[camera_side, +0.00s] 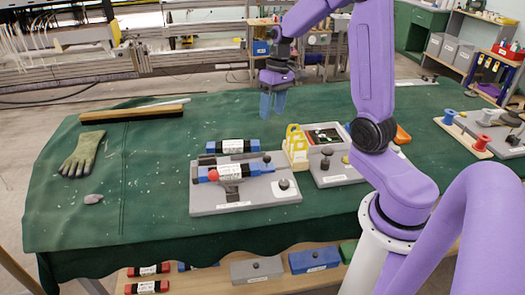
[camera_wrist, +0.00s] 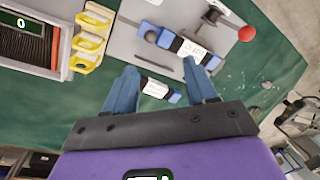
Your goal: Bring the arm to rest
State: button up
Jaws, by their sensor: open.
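My gripper (camera_side: 273,103) is open and empty. Its blue fingers point down in the side view, above the green table behind the yellow parts. In the wrist view the two fingers of my gripper (camera_wrist: 165,85) are spread apart, and green cloth and a blue piece with a white label (camera_wrist: 158,91) show between and beyond them. Nothing is held between the fingers.
A grey fixture (camera_side: 250,197) with a blue labelled bar and red ball stands below my gripper. A yellow rack (camera_side: 295,145) and a dark-screened box (camera_side: 325,137) are to its right. A glove (camera_side: 82,154) and wooden beam (camera_side: 135,113) lie left. The table's left middle is mostly clear.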

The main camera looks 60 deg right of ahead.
jog(key=s+a+r+n, duration=0.1)
jog(key=s+a+n, duration=0.6)
jog(key=a, duration=0.7)
jog(key=s+a+n, duration=0.2)
jog(key=s+n, duration=0.1)
jog(key=s, duration=0.5)
jog(key=s+a+n+h, duration=0.1)
jog(key=s+n, duration=0.3)
jog(key=s, duration=0.5)
jog(key=shift+s+a+r+h, duration=0.15)
jog(key=shift+a+h, duration=0.15)
jog(key=shift+a, duration=0.4)
dwell(0.4)
